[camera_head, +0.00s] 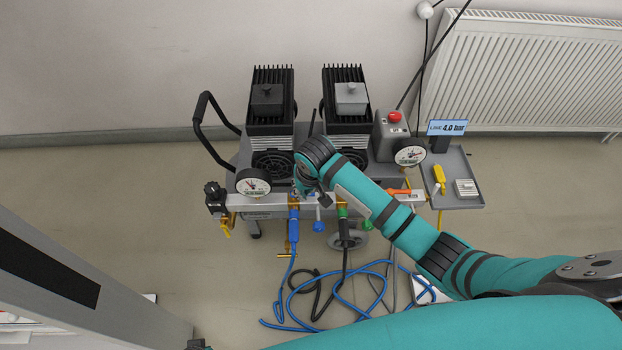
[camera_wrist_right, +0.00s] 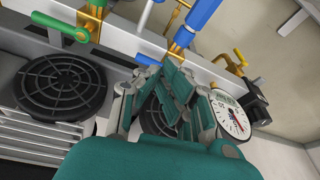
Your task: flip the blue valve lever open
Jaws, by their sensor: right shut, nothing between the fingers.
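My right gripper (camera_wrist_right: 172,82) is shut and empty, close to the manifold. I cannot tell whether it touches the lever. In the head view my right wrist largely hides this gripper (camera_head: 322,200). My left gripper is not in view.
A green lever (camera_wrist_right: 62,27) and a yellow lever (camera_head: 226,230) sit on the same manifold. Pressure gauges (camera_head: 253,182) (camera_head: 410,152) stand at both sides. Blue hoses (camera_head: 352,308) lie on the floor in front. A grey side tray (camera_head: 432,188) is at the right.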

